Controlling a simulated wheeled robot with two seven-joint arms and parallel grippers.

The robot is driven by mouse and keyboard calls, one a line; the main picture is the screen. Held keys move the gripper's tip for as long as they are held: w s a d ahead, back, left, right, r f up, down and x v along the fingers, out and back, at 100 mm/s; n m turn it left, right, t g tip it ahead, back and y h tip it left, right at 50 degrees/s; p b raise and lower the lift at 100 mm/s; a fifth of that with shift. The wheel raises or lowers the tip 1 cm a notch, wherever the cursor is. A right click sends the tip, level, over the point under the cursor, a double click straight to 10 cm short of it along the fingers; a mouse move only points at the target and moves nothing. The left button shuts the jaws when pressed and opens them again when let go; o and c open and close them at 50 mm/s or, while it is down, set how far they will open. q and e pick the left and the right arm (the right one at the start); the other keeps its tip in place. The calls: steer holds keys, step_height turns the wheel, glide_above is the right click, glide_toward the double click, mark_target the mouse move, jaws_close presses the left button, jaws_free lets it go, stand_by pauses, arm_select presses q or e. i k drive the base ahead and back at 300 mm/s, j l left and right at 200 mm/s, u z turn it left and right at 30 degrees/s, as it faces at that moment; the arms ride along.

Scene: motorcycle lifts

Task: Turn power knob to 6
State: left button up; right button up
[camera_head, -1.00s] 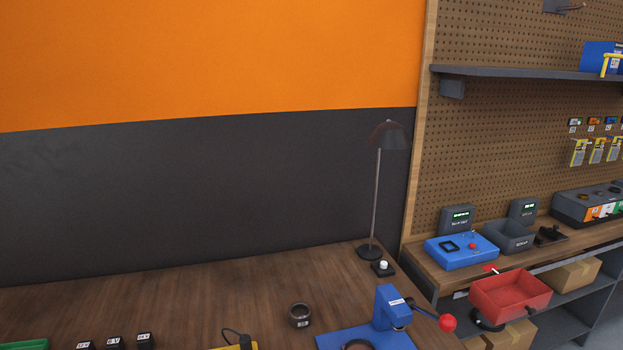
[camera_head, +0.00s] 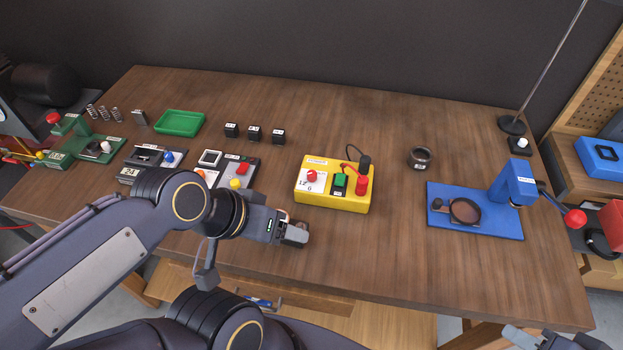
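A yellow box (camera_head: 333,198) sits on the wooden table near the middle of the view. A red knob (camera_head: 312,176) stands on the left part of its top, on a white dial plate marked 12 and 6. Where the knob points is too small to tell. My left gripper (camera_head: 297,236) is over the table, in front of and slightly left of the yellow box, apart from the knob. Its fingers are too small to show a gap. My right gripper (camera_head: 535,341) is only partly in view at the bottom right edge, far from the box.
Three small black blocks (camera_head: 254,133) lie behind left. A blue press (camera_head: 475,210) and a dark ring (camera_head: 419,158) are to the right.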

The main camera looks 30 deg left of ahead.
mark_target(312, 174)
steer(key=k+j+u, duration=0.1)
steer(key=j+u, duration=0.4)
steer(key=j, duration=0.2)
steer(key=j+u, duration=0.5)
steer(key=j, duration=0.15)
